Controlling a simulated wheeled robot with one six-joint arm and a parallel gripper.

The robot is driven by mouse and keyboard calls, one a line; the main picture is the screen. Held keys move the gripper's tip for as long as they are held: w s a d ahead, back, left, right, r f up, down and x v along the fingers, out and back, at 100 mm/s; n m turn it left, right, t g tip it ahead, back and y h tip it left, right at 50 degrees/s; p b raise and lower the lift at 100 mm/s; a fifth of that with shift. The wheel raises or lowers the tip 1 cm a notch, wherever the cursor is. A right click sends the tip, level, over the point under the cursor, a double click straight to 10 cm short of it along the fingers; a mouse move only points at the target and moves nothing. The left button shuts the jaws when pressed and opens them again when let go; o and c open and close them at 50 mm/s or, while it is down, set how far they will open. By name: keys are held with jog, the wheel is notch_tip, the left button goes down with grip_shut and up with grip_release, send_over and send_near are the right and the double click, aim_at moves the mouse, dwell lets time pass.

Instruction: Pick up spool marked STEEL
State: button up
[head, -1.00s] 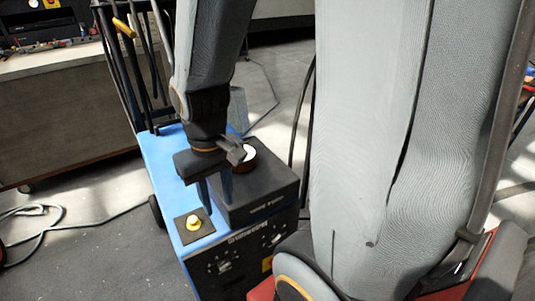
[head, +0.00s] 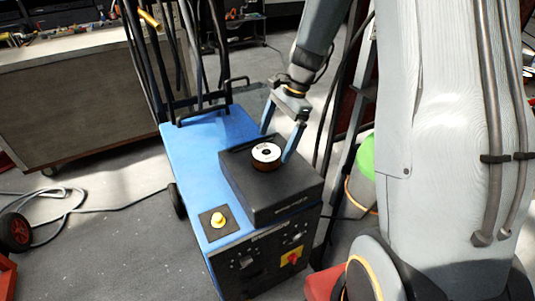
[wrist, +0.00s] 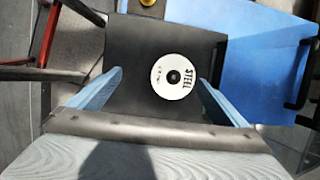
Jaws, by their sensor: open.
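The spool marked STEEL (head: 266,156) has a white top face with a dark centre hole and a copper-brown side. It sits flat on a black box (head: 262,203) on top of a blue cart. In the wrist view the spool (wrist: 172,77) shows its STEEL label, a little right of the middle between my fingers. My gripper (head: 276,143) is open and empty, with its fingers pointing down toward the box just behind and beside the spool. In the wrist view my gripper (wrist: 158,80) has blue fingers spread wide. I cannot tell whether a finger touches the box.
The blue cart (head: 187,160) has a yellow knob (head: 217,219) on its front left top. Dark upright bars and a handle rise at its back. A workbench (head: 80,95) stands at the left. A green-topped container (head: 366,157) is right of the cart.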

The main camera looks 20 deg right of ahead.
aim_at(266, 152)
jog(key=shift+w+d+f+m+y, duration=0.1)
jog(key=shift+w+d+m+y, duration=0.1)
jog(key=shift+w+m, duration=0.4)
jog(key=shift+w+d+f+m+y, duration=0.1)
jog(key=shift+w+d+m, duration=0.05)
jog(key=shift+w+m, duration=0.4)
jog(key=shift+w+f, duration=0.2)
jog(key=shift+f, duration=0.05)
jog(key=p+x, duration=0.2)
jog(key=x, duration=0.5)
jog(key=shift+w+a, duration=0.15)
jog(key=shift+a, duration=0.05)
jog(key=c, duration=1.6)
